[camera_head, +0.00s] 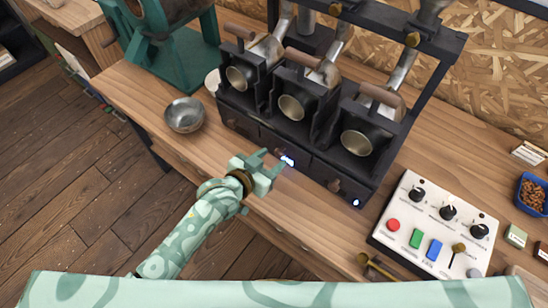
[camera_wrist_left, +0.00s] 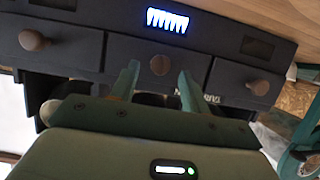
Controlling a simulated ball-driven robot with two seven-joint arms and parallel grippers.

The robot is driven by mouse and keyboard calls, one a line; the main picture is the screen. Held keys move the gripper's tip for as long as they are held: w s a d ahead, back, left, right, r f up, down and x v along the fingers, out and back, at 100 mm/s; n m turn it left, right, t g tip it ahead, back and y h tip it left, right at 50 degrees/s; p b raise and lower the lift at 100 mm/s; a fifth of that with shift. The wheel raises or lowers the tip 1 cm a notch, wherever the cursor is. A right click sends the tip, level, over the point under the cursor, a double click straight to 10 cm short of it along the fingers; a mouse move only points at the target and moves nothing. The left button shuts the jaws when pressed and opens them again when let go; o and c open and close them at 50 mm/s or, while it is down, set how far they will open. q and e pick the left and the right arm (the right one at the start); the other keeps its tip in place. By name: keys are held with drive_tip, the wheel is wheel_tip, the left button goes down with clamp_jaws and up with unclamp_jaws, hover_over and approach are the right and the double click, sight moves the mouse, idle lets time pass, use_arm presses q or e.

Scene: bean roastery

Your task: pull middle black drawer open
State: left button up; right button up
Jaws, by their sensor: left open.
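The black machine has a row of three drawers along its lower front. The middle black drawer (camera_head: 277,142) looks closed, flush with its neighbours; its face also shows in the left wrist view (camera_wrist_left: 140,48). Its round brown knob (camera_wrist_left: 159,65) appears between my left fingertips in the left wrist view; I cannot tell whether they touch it. My left gripper (camera_head: 272,161) is open in front of this drawer, and its fingers hide the knob in the head view. My right gripper is not in view.
The wooden counter in front of the drawers is mostly clear.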

use_arm(q)
drive_tip(key=shift+x, duration=1.15)
drive_tip(key=shift+c, duration=0.3)
